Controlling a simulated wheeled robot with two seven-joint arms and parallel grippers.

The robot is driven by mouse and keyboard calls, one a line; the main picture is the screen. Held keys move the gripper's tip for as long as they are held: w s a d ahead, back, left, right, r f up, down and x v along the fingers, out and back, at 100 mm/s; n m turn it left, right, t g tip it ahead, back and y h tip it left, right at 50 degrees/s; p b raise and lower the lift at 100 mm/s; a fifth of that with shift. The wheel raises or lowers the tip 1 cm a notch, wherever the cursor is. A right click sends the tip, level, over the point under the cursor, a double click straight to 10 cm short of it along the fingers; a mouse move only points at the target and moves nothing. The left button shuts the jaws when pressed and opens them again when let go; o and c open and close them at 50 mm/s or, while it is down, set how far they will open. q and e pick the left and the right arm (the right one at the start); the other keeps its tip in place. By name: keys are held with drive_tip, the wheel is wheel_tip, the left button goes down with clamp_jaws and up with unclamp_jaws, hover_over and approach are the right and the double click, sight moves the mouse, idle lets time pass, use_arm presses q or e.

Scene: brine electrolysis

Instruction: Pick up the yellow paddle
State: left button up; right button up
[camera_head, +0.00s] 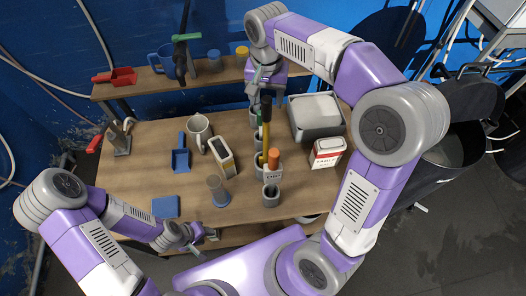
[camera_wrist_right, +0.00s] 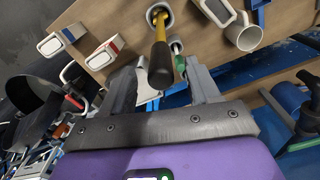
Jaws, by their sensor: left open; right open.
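The yellow paddle (camera_head: 265,143) stands upright in a grey holder (camera_head: 262,172) on the table, with its black grip end up and its lower end hidden. In the right wrist view the yellow paddle (camera_wrist_right: 160,64) points its black end toward the camera. My right gripper (camera_head: 267,88) is open and empty above the holder, close to the grip end. It also shows in the wrist view (camera_wrist_right: 163,88). My left gripper (camera_head: 203,236) is open and empty at the table's front edge.
An orange-handled tool (camera_head: 273,158) stands beside the paddle. A grey tray (camera_head: 316,137) and a salt box (camera_head: 326,154) are to the right. A white mug (camera_head: 199,130), a meter (camera_head: 222,158), a blue scoop (camera_head: 180,160) and a beaker (camera_head: 217,190) are to the left. A shelf (camera_head: 137,86) runs behind.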

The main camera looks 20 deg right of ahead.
sight(266, 112)
wheel_tip(266, 112, down, 6)
drive_tip(key=shift+d+f, duration=0.1)
drive_tip(key=shift+f, duration=0.1)
drive_tip(key=shift+c, duration=0.2)
clamp_jaws()
idle(0.3)
